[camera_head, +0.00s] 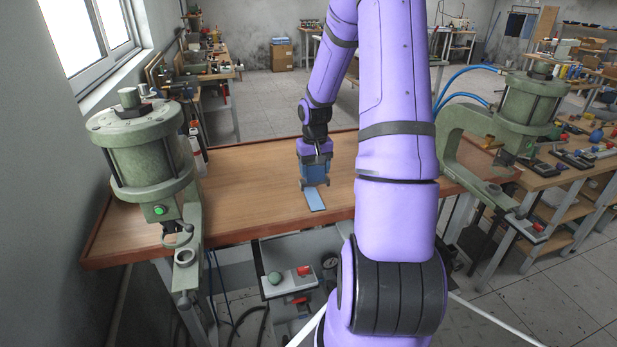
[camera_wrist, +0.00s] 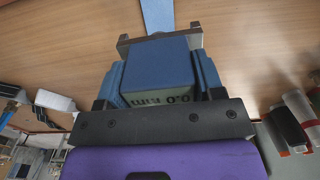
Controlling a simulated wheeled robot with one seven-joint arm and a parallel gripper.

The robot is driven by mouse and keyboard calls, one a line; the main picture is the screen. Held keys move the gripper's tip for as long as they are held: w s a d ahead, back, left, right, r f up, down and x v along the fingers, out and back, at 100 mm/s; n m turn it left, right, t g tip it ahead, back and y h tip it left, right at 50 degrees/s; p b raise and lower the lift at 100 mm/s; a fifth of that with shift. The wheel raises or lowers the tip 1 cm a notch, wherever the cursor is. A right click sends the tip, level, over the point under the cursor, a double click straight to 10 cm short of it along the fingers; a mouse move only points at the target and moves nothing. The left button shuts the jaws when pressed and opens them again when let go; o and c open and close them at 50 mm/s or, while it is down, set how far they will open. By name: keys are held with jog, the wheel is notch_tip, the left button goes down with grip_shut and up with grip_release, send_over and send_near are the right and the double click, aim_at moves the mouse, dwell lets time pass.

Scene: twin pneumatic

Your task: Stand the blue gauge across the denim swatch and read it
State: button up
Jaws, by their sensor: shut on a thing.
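My gripper (camera_wrist: 158,80) is shut on the gauge, a finger on each side. In the head view my gripper (camera_head: 314,178) is low over the wooden bench. A flat light-blue strip, apparently the denim swatch (camera_head: 315,200), lies on the bench just in front of the gauge. The strip (camera_wrist: 157,14) also shows beyond the crossbar. I cannot tell whether they touch.
The wooden bench top (camera_head: 240,200) is otherwise largely clear. A green pneumatic press (camera_head: 140,155) stands at its left end and another (camera_head: 525,110) at its right. A control box (camera_head: 287,281) with green and red buttons sits below the front edge.

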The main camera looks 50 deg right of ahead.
aim_at(315, 184)
jog(key=shift+d+m, duration=0.1)
jog(key=shift+m, duration=0.2)
jog(key=shift+f, duration=2.5)
jog(key=shift+f, duration=0.45)
jog(key=o, duration=1.2)
jog(key=shift+c, duration=0.2)
notch_tip(315, 184, up, 11)
jog(key=shift+f, duration=0.1)
